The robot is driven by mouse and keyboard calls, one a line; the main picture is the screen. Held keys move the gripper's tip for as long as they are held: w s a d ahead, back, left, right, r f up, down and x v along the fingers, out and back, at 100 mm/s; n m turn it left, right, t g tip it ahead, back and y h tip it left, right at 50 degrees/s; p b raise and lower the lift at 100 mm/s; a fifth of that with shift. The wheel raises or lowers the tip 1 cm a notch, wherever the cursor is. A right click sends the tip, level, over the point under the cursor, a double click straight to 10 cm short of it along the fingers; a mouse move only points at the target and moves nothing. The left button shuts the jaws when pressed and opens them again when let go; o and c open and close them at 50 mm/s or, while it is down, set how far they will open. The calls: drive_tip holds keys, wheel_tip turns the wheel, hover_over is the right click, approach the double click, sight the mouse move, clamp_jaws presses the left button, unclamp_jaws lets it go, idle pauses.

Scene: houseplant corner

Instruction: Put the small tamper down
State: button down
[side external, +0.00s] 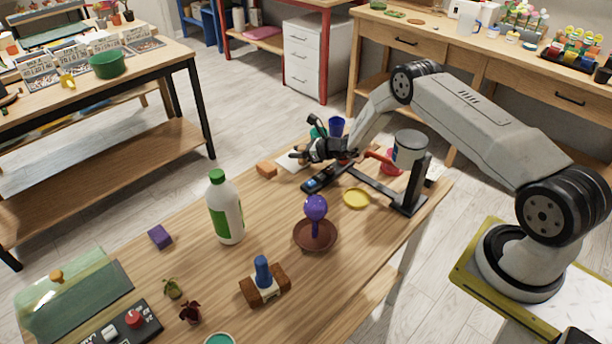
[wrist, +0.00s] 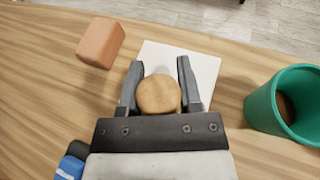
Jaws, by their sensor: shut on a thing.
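In the wrist view the small tamper shows as a round tan wooden knob (wrist: 158,96) between my two fingers. My gripper (wrist: 160,70) is shut on it. Below the knob lies a white square sheet (wrist: 205,68), with a pale piece just past the knob. In the side external view my gripper (side external: 300,156) is at the far part of the wooden table, over or beside the white sheet (side external: 288,166). The tamper is too small there to make out clearly. I cannot tell whether its lower end touches the sheet.
An orange-brown block (wrist: 100,44) lies left of the sheet. A green cup (wrist: 262,110) stands to its right.

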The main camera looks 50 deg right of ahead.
drive_tip(key=shift+c, duration=1.4)
unclamp_jaws()
drive_tip(key=shift+r, duration=0.15)
drive_tip(key=shift+v, duration=1)
drive_tip(key=v, duration=0.2)
drive_tip(key=shift+s+d+r, duration=0.15)
drive_tip(key=shift+s+d, duration=0.05)
drive_tip(key=shift+s, duration=0.1)
wheel_tip(320, 180, up, 7)
drive_tip(key=shift+s, duration=0.1)
